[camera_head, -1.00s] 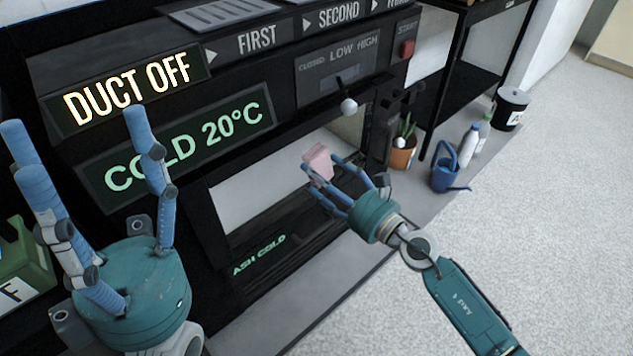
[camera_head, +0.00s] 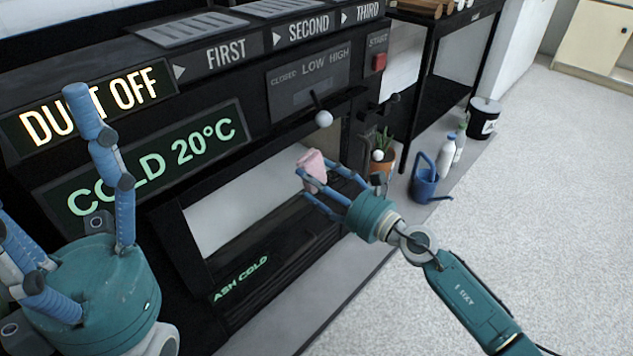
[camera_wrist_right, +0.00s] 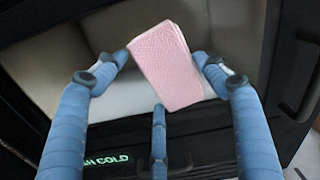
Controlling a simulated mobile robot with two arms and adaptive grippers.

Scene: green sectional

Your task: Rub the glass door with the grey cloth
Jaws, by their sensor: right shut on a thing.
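My right gripper (camera_head: 318,184) is shut on a folded pink cloth (camera_head: 312,168), and no grey cloth shows. In the right wrist view the cloth (camera_wrist_right: 167,65) sits between the blue fingers, tilted, in front of the stove's front opening. The pale door area (camera_head: 235,200) is a dark-framed rectangle low on the stove front. I cannot tell whether glass fills it or whether the cloth touches it. My left gripper (camera_head: 40,155) is open and empty at the left, its fingers spread in front of the stove panel.
The black stove (camera_head: 330,85) carries lit signs and a round white knob (camera_head: 323,118). A potted plant (camera_head: 381,158), a blue watering can (camera_head: 424,180), a white bottle (camera_head: 446,155) and a black bin (camera_head: 484,118) stand to its right. The pale floor at right is clear.

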